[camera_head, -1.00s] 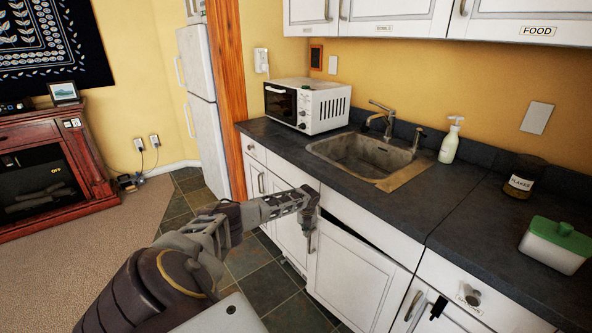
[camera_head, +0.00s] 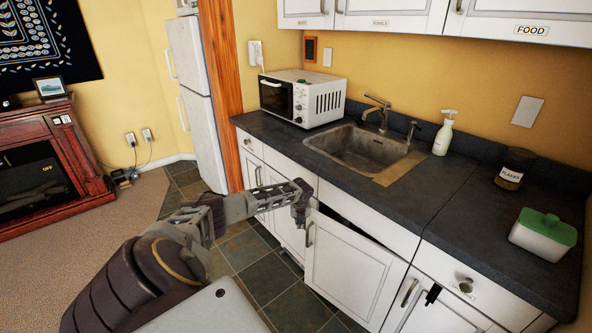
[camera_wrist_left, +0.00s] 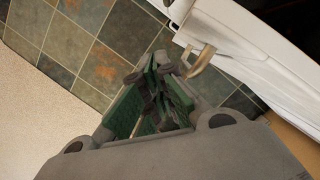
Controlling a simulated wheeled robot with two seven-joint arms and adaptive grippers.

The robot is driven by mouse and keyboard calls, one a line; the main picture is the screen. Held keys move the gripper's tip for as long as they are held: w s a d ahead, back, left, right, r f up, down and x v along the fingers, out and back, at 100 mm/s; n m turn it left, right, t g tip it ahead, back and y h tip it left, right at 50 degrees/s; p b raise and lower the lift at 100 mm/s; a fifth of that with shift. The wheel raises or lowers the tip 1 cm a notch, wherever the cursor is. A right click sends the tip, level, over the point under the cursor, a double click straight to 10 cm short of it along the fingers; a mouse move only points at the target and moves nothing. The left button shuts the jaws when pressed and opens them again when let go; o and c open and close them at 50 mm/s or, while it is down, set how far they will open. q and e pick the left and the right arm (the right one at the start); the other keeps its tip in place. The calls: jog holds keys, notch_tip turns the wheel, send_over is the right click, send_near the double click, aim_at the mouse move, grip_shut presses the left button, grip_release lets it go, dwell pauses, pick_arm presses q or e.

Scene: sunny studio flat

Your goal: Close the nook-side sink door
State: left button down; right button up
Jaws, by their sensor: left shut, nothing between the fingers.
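The sink door (camera_head: 352,274) is a white panel under the sink, standing ajar, with a dark gap along its top edge. Its metal handle (camera_head: 309,233) is near its left edge. My left gripper (camera_head: 299,217) is shut and empty, just left of the door's upper left corner and close to the handle. In the left wrist view the shut fingers (camera_wrist_left: 160,92) are beside the curved handle (camera_wrist_left: 200,62), with the white door (camera_wrist_left: 245,62) beyond. I cannot tell whether they touch it. My right gripper is not in view.
The sink (camera_head: 362,147) is set in the dark countertop (camera_head: 455,215) above the door. A microwave (camera_head: 304,98), a soap bottle (camera_head: 444,134), a jar (camera_head: 513,168) and a green-lidded box (camera_head: 544,235) stand on it. Tiled floor (camera_head: 248,256) lies open left of the cabinets.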

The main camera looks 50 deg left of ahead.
pick_arm(q)
jog(key=s+a+p+v, duration=0.1)
jog(key=v, duration=0.6)
jog(key=shift+a, duration=0.15)
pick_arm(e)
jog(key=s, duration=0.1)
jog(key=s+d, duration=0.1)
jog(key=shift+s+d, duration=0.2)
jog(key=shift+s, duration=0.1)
